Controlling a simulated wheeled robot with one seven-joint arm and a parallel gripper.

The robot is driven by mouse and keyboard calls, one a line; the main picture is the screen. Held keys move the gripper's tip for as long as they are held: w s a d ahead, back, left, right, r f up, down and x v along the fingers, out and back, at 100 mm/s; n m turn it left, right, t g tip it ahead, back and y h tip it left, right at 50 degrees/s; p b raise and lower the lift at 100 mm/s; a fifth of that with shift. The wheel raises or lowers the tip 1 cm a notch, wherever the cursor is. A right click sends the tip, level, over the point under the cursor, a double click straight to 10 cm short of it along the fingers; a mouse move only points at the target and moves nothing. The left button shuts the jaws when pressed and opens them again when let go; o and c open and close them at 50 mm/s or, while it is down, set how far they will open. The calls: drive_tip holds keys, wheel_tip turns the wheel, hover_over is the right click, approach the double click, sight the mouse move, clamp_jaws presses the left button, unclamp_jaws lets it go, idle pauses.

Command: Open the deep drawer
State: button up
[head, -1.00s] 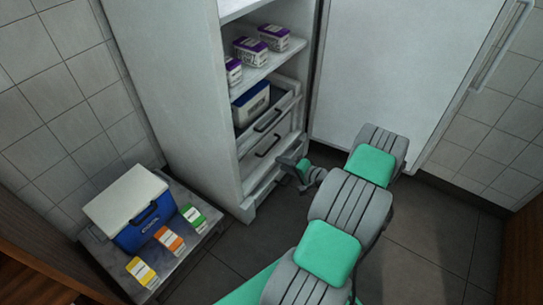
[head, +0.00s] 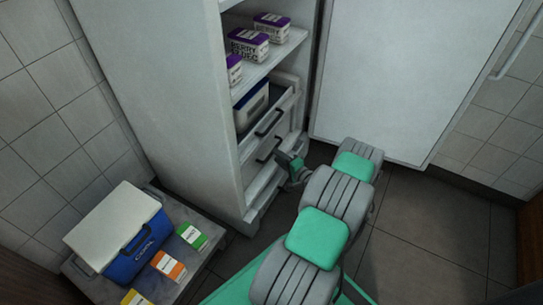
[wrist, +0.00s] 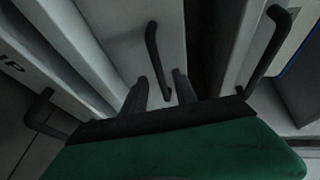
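The open white fridge cabinet (head: 150,90) has a stack of drawers at the bottom of its interior. The middle drawer (wrist: 115,35) has a dark bar handle (wrist: 153,50) and looks shut. My gripper (wrist: 160,88) is open in the wrist view, its two dark fingers apart, with the lower end of this handle showing between the fingertips. I cannot tell whether they touch it. In the head view my gripper (head: 282,160) is close to the drawer fronts and partly covers the lower ones. The upper drawer's handle (wrist: 268,45) and a lower handle (wrist: 38,115) lie to either side.
A blue-sided box (head: 252,106) sits in the upper drawer, below a shelf with purple-lidded tubs (head: 248,43). The open fridge door (head: 410,70) stands right of my arm. A blue cooler (head: 125,262) and several colored packets (head: 168,266) rest on a low table at left.

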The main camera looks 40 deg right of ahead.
drive_tip(key=w, duration=0.2)
drive_tip(key=shift+w+d+f+b, duration=0.25)
drive_tip(key=shift+w+f+b, duration=0.05)
drive_tip(key=shift+w, duration=0.05)
drive_tip(key=shift+c, duration=0.3)
clamp_jaws()
drive_tip(key=shift+a, duration=0.1)
idle(0.6)
